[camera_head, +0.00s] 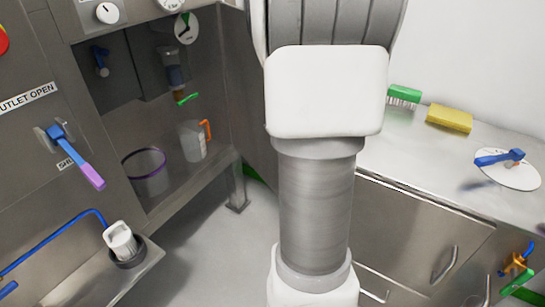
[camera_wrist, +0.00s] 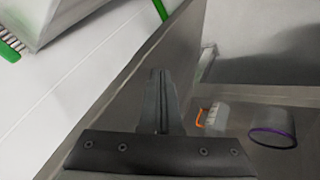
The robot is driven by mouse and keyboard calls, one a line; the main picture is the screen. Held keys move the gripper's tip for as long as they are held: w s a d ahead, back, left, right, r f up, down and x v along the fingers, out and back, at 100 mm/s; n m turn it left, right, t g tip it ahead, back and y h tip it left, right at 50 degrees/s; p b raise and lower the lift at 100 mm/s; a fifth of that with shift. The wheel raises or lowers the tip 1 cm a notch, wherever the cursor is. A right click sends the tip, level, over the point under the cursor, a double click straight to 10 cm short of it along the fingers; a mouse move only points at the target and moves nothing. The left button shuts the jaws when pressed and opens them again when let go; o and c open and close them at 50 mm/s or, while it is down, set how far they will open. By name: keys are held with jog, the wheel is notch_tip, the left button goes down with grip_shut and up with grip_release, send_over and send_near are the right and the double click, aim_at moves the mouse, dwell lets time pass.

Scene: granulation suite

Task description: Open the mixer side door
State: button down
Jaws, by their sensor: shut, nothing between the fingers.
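The mixer cabinet (camera_head: 85,165) is a grey steel body at the left in the head view, with an open recess. A grey upright panel (camera_head: 238,85) stands at the recess's right side, partly hidden by my arm. A similar panel (camera_wrist: 135,85) runs diagonally through the wrist view, its top edge towards me. I cannot tell whether it is the side door or a fixed wall. My gripper (camera_wrist: 163,75) is shut and empty, in front of this panel in the picture; contact cannot be judged. The head view hides my gripper behind my arm.
The recess holds a jug with an orange handle (camera_head: 195,140) and a purple-rimmed container (camera_head: 147,172). A blue lever with a purple end (camera_head: 78,157) projects from the cabinet front. A steel counter (camera_head: 420,150) at right bears a green brush (camera_head: 404,96) and yellow sponge (camera_head: 450,118).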

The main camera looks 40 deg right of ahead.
jog(key=d+n+t+y+p, duration=0.1)
jog(key=d+n+p, duration=0.3)
jog(key=d+p, duration=0.8)
jog(key=shift+s+d+t+y+p, duration=0.4)
jog(key=shift+s+d+t, duration=0.1)
jog(key=shift+d, duration=2.05)
jog(key=shift+w, duration=0.1)
